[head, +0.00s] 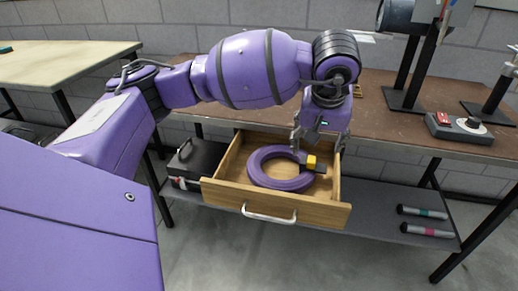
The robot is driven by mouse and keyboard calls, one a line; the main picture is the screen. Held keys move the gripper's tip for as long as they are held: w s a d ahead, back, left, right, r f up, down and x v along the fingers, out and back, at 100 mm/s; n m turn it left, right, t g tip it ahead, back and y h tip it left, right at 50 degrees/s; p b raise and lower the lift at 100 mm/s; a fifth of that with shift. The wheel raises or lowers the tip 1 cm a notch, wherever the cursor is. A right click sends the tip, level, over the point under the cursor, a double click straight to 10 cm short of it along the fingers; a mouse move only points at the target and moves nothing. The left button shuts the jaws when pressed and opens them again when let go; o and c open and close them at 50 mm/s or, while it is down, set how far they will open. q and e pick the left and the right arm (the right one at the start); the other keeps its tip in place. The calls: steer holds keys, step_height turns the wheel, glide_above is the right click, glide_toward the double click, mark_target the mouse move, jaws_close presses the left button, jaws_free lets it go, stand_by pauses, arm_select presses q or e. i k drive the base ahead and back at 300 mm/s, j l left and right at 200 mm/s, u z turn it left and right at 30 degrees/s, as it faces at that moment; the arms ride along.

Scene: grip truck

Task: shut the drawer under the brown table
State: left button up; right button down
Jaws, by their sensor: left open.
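The brown table (390,122) stands ahead, with a wooden drawer (328,212) under its top. The drawer is pulled out toward me and has a white bar handle (269,216) on its front. My left gripper (319,150) points down above the drawer's rear right part, fingers apart. It hides part of the drawer's back. I cannot tell whether it touches anything inside. A purple ring (252,166) lies in the drawer, with a yellow and black item (312,162) at its right side. My right gripper is not in view.
A grey lower shelf (375,211) holds a black case (197,160) at left and two grey cylinders (428,230) at right. A red and grey switch box (460,128) sits on the table. Another pale table (60,62) stands at far left. The floor before the drawer is clear.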

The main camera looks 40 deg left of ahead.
mark_target(231, 187)
steer(key=u, duration=1.1)
steer(key=k+j, duration=0.1)
steer(key=k, duration=0.15)
steer(key=z, duration=0.05)
